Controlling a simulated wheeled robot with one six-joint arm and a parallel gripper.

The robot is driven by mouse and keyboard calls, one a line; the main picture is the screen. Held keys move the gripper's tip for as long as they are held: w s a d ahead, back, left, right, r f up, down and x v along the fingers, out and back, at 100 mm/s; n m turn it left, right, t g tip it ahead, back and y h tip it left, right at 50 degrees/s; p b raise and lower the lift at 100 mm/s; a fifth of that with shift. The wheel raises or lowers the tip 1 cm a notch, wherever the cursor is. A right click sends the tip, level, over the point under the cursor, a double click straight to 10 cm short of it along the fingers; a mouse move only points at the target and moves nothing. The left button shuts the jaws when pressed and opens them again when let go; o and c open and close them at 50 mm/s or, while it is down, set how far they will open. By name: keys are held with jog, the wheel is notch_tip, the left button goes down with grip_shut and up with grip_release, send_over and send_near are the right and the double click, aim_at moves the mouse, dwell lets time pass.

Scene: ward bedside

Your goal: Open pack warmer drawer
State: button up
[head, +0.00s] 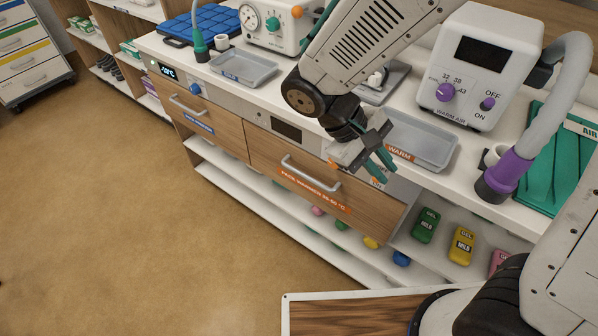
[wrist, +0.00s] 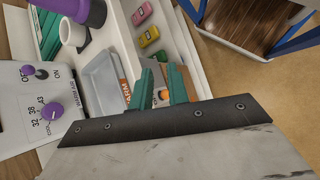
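The pack warmer drawer (head: 265,150) has a wooden front with an orange label (head: 315,190) and a silver bar handle (head: 310,177). It shows in the head view below the counter and looks shut, its front roughly flush with the cabinet. My gripper (head: 383,168) is to the right of the handle and apart from it, in front of the counter edge. In the wrist view its two teal fingers (wrist: 161,90) stand apart with nothing held between them. My gripper hides part of the panel above the drawer. The handle cannot be made out in the wrist view.
A second drawer (head: 200,120) with a blue label is at the left. A grey tray (head: 430,145), a white warm-air unit (head: 480,65) and a purple hose nozzle (head: 505,172) stand on the counter. Gel packs (head: 426,225) lie on the shelf below. The floor (head: 110,200) left is clear.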

jog(key=w+a+f+n+t+h, duration=0.2)
jog(key=w+a+f+t+h, duration=0.15)
jog(key=a+f, duration=0.35)
jog(key=n+t+y, duration=0.1)
jog(key=t+y, duration=0.1)
jog(key=t, duration=0.9)
send_near(299, 171)
jog(key=w+d+f, duration=0.2)
jog(key=x, duration=0.7)
jog(key=shift+w+a+r, duration=0.15)
jog(key=shift+w+r, duration=0.05)
jog(key=shift+r, duration=0.1)
jog(key=shift+c, duration=0.4)
grip_shut()
